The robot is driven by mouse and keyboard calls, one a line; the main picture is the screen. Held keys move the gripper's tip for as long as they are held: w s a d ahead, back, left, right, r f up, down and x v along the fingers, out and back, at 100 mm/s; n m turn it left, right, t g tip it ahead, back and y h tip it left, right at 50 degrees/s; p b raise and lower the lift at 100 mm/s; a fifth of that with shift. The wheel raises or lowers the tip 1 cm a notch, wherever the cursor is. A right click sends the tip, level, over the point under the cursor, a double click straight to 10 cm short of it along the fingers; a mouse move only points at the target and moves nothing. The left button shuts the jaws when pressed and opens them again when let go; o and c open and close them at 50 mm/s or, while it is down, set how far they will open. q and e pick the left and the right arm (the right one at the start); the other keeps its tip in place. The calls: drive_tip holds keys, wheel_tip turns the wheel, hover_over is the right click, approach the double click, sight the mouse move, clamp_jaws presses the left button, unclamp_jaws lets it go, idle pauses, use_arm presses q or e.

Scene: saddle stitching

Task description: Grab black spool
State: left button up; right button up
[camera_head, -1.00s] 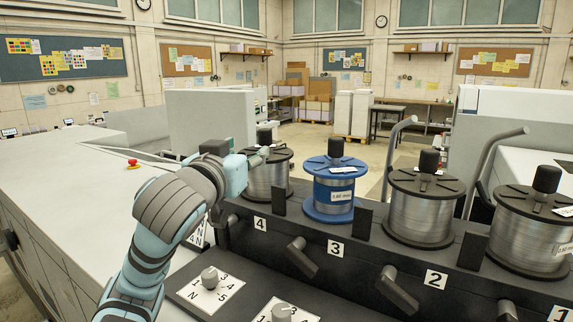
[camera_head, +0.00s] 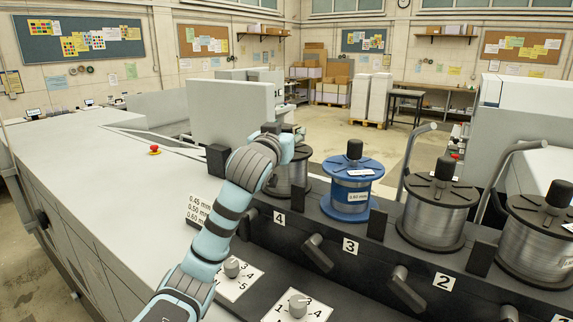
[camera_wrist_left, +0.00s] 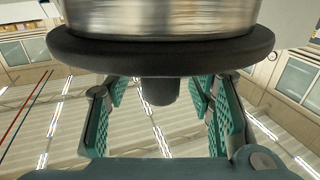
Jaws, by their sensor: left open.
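A spool with black flanges and silver wire (camera_head: 291,180) stands at position 4 on the dark rack. My left gripper (camera_head: 296,134) is at the top of this spool, and my arm covers part of its upper flange. In the left wrist view the spool's black flange (camera_wrist_left: 160,52) fills the upper part, upside down. Its black knob (camera_wrist_left: 159,92) hangs between the two teal fingers of the open left gripper (camera_wrist_left: 160,115), with gaps on both sides. Other black-flanged spools stand at position 2 (camera_head: 434,217) and at the far right (camera_head: 540,240). My right gripper is not in view.
A blue spool (camera_head: 352,190) stands at position 3, right of the gripper. Dark levers (camera_head: 317,253) stick out of the rack's front. Curved grey bars (camera_head: 402,160) rise behind the rack. The white machine top (camera_head: 110,200) at left is mostly clear, with a red button (camera_head: 154,150).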

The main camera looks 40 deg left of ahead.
use_arm(q)
clamp_jaws()
drive_tip(key=shift+r, duration=0.1)
idle(0.3)
drive_tip(key=shift+r, duration=0.1)
